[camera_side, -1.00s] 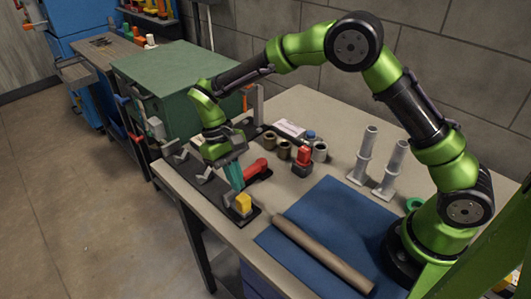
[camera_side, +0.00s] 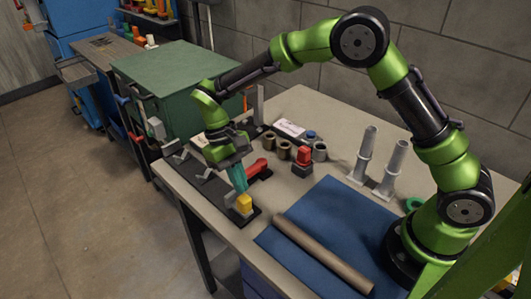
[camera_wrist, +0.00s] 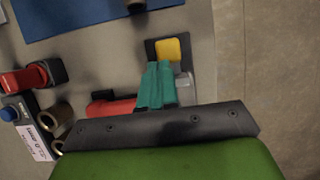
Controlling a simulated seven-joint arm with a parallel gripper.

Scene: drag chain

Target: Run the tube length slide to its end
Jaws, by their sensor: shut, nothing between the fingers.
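A yellow block (camera_side: 243,202) sits at the near end of a dark rail (camera_side: 212,187) along the table's left edge. I take it for the slide, but cannot tell for certain. In the wrist view the yellow block (camera_wrist: 173,49) lies on a dark base just beyond my fingertips. My gripper (camera_side: 241,189) has teal fingers, shut together and empty, pointing down beside the yellow block. In the wrist view my gripper (camera_wrist: 159,66) is right at the block's near side; whether it touches cannot be told. The fingers hide part of the rail.
A red handle (camera_side: 257,167) lies close behind the fingers. A red-topped block (camera_side: 303,160), brass-coloured rings (camera_side: 284,150) and a white label (camera_side: 289,129) stand farther back. A brown tube (camera_side: 320,252) lies on the blue mat (camera_side: 345,222). Two grey upright posts (camera_side: 392,168) stand at right.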

